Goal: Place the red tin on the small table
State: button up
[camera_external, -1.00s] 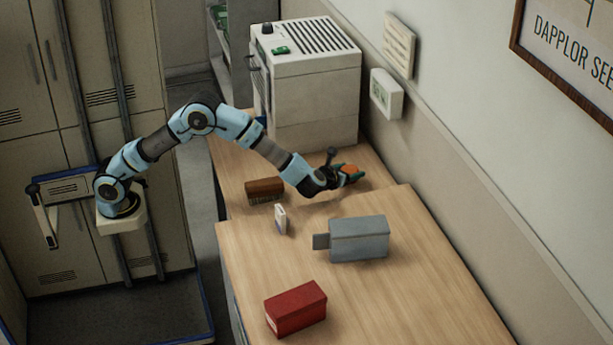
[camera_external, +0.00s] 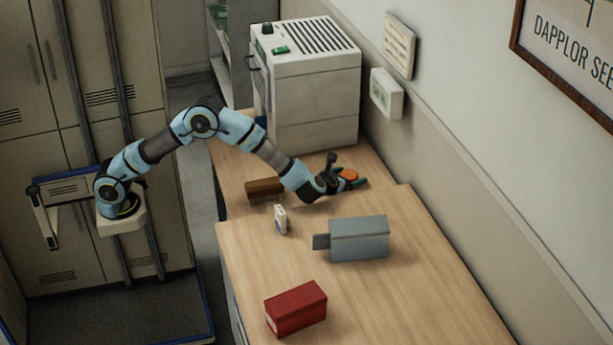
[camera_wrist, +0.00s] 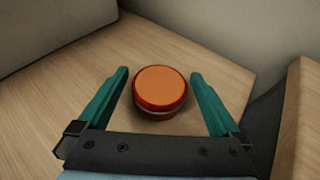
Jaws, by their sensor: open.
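A round, low tin with an orange-red lid (camera_wrist: 160,88) stands upright on a wooden surface; it also shows in the external view (camera_external: 349,175). It is the only round tin in view. My gripper (camera_wrist: 160,95) is open, with one teal finger on each side of the tin and a visible gap on both sides. In the external view my gripper (camera_external: 347,181) is low over the back part of the wooden surface, at the tin. Which surface is the small table, I cannot tell.
A big white machine (camera_external: 305,95) stands behind the tin. The wall is close on the right.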

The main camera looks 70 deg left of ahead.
jog(key=v, duration=0.7)
jog(key=shift+s+d+r, duration=0.15)
jog(key=shift+s, duration=0.05)
